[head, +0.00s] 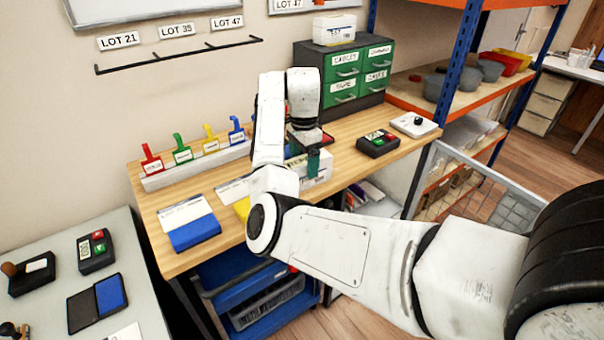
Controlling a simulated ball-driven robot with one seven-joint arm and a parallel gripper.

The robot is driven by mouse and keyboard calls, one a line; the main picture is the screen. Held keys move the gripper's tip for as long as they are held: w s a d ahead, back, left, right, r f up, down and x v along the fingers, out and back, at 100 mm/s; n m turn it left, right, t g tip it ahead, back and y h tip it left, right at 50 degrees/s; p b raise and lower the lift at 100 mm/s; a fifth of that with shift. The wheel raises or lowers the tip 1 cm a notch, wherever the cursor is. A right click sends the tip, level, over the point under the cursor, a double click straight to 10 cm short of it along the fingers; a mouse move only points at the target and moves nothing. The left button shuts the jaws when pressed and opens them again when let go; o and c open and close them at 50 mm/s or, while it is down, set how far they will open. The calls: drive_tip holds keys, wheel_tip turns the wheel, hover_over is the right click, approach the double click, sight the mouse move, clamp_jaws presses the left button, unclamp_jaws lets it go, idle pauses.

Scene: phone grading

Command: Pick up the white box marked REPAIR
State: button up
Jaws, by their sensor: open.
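A white box (322,176) stands near the front edge of the wooden bench, right below and behind my gripper (307,156). Its marking is mostly hidden, so I cannot read REPAIR on it. My gripper points down at the box and is open, with a teal finger in front of the box's near side. I cannot tell whether the fingers touch the box. My arm reaches across from the lower right and hides part of the bench and the box's left side.
Green drawers (345,72) with another white box (334,30) on top stand behind. A black button box (378,143) and a white device (414,125) lie to the right. A rack of coloured tags (196,163) and a blue-and-white pad (190,224) lie left.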

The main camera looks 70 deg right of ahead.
sight(303, 175)
drive_tip(key=shift+a+f+p, duration=0.2)
drive_tip(key=shift+f+p, duration=0.4)
drive_tip(key=shift+f, duration=2.05)
drive_tip(key=c, duration=1.3)
drive_tip(key=shift+o, duration=0.2)
drive_tip(key=shift+r, duration=0.1)
